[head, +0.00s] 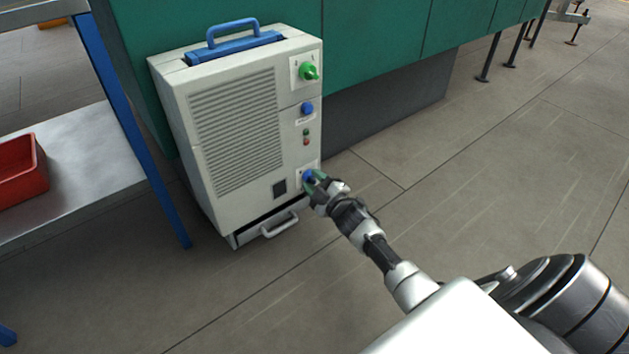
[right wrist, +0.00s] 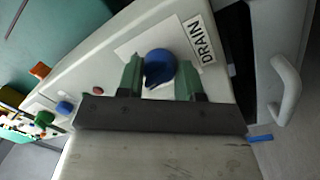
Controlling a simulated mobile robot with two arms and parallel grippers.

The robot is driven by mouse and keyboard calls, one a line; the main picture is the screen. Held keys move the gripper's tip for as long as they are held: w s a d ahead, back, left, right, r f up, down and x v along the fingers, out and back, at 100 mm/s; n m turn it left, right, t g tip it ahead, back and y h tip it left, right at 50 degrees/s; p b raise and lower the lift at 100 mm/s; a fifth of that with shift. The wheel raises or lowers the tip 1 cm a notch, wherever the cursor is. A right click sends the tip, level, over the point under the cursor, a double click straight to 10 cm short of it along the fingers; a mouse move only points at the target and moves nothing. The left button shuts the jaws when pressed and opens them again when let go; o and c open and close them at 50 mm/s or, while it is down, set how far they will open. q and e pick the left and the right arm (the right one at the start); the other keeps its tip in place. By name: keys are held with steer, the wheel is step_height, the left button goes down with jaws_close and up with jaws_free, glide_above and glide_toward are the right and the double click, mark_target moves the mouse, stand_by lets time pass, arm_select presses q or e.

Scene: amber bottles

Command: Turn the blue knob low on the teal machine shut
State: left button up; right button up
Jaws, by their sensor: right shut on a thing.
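A pale grey machine (head: 235,130) with a vented front stands on the floor against a teal panel (head: 375,45). The low blue knob (head: 307,175) is on its front near the bottom right corner, partly covered by my right gripper (head: 316,180). In the right wrist view the blue knob (right wrist: 160,66) sits between the two green fingers of my right gripper (right wrist: 160,78), beside a label reading DRAIN (right wrist: 199,40). The gripper is shut on the knob. My left gripper is not in view.
A green knob (head: 309,72) and another blue knob (head: 307,108) are higher on the front. A drawer handle (head: 280,225) juts out below. A metal table (head: 75,165) with a red bin (head: 22,168) stands at left.

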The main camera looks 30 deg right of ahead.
steer(key=n, duration=0.6)
steer(key=shift+y+b, duration=0.3)
steer(key=shift+y, duration=0.1)
steer(key=shift+n, duration=0.3)
steer(key=o, duration=0.9)
steer(key=shift+s, duration=0.15)
